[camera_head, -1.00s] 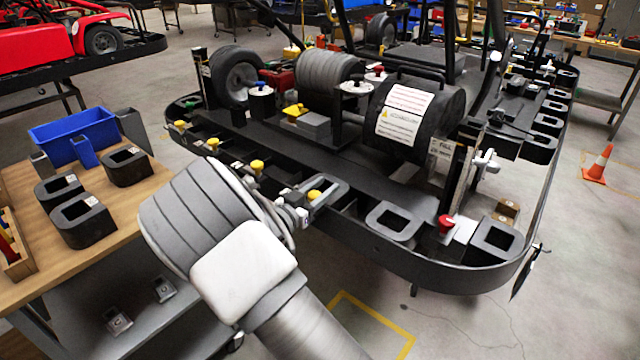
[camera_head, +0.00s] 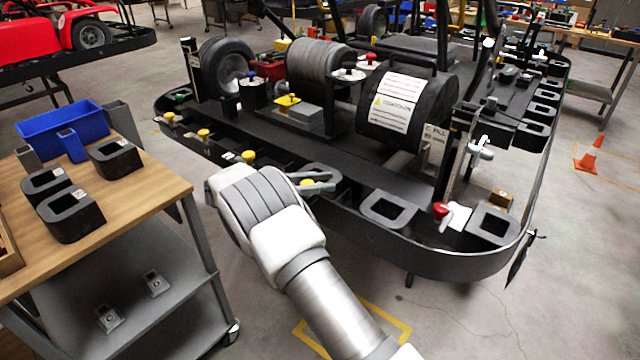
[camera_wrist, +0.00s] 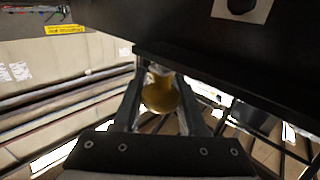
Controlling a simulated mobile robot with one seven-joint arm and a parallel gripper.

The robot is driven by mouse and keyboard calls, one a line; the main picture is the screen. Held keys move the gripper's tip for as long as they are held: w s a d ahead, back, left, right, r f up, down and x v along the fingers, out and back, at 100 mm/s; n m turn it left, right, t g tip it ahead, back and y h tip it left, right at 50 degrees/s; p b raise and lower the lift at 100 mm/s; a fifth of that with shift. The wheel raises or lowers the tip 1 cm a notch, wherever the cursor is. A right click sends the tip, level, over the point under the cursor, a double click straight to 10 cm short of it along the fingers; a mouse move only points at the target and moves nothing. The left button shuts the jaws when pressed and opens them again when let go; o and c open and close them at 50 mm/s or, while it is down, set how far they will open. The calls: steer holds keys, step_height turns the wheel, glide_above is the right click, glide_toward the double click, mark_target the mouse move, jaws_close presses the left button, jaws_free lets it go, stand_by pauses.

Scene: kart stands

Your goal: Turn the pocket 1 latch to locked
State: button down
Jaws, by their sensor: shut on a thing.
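In the wrist view my gripper (camera_wrist: 160,92) has its two fingers on either side of a rounded yellow knob (camera_wrist: 160,97) and is shut on it. The knob sits beside the edge of a dark plate. In the head view a yellow knob (camera_head: 307,183) shows just past my wrist, which hides my fingers. I cannot tell for sure that it is the same knob. Several like it, such as the yellow knob (camera_head: 248,156), line the kart's black front rail (camera_head: 330,225). Pocket numbers are not readable, so I cannot tell the latch's setting.
Empty black pocket frames (camera_head: 388,210) sit right of my wrist, with a red knob (camera_head: 440,210) beyond. A wooden table (camera_head: 140,190) with a blue bin (camera_head: 65,125) and black blocks stands at left. An orange cone (camera_head: 594,158) stands on the floor at right.

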steer(key=shift+s+m+g, duration=0.1)
steer(key=shift+m+g, duration=0.2)
steer(key=shift+g, duration=0.2)
steer(key=shift+c, duration=2.3)
jaws_free()
steer(key=shift+a, duration=0.1)
